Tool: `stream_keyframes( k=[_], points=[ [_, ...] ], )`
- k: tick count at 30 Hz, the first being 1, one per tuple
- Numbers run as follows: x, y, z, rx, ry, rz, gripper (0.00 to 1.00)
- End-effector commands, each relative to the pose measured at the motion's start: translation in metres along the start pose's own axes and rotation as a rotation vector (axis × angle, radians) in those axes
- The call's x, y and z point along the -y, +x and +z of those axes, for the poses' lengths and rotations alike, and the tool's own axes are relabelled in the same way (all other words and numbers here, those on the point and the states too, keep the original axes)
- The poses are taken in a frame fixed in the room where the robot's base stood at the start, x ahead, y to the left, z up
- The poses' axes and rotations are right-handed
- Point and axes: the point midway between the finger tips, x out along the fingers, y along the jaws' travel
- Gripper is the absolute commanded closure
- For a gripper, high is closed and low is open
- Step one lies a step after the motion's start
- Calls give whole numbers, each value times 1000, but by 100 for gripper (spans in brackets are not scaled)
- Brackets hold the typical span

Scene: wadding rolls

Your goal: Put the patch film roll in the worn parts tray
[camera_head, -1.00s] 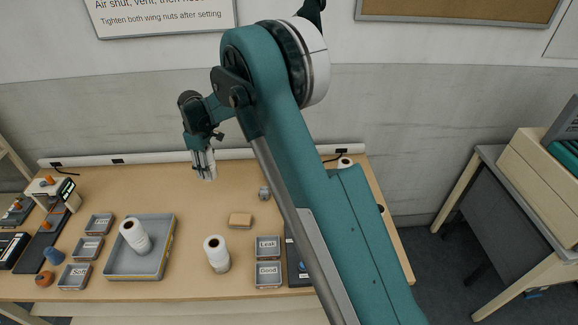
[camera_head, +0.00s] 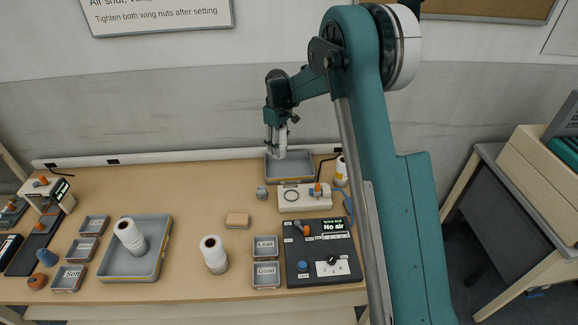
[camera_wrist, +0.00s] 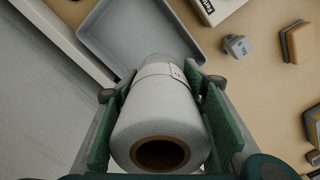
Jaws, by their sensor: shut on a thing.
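My gripper (camera_head: 279,153) is shut on a whitish film roll (camera_wrist: 161,110) with a brown core. In the wrist view the roll lies between both green fingers, its core end facing the camera, with a pale band near the far end; I cannot read its print. A larger grey tray (camera_head: 307,160) stands at the back by the wall, and it also shows in the wrist view (camera_wrist: 125,30). It looks empty, and no label on it is readable, so I cannot tell whether it is the worn parts tray. The held roll is above the tray's left part in the head view.
A white device (camera_head: 305,203) stands in front of the back tray, with a black "No air" panel (camera_head: 320,262) nearer. Other white rolls stand in a left tray (camera_head: 108,268) and on the table (camera_head: 214,253). A sponge-like block (camera_head: 237,221) and small grey object (camera_head: 262,192) lie between.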

Motion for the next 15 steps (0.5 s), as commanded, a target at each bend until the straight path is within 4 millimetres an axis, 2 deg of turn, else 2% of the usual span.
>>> stream_keyframes(
  k=[1,6,15],
  points=[
    [-10,0,8,0,17,0,78],
    [-28,-1,24,0,53,0,78],
    [-34,-1,30,0,65,0,78]
  ],
)
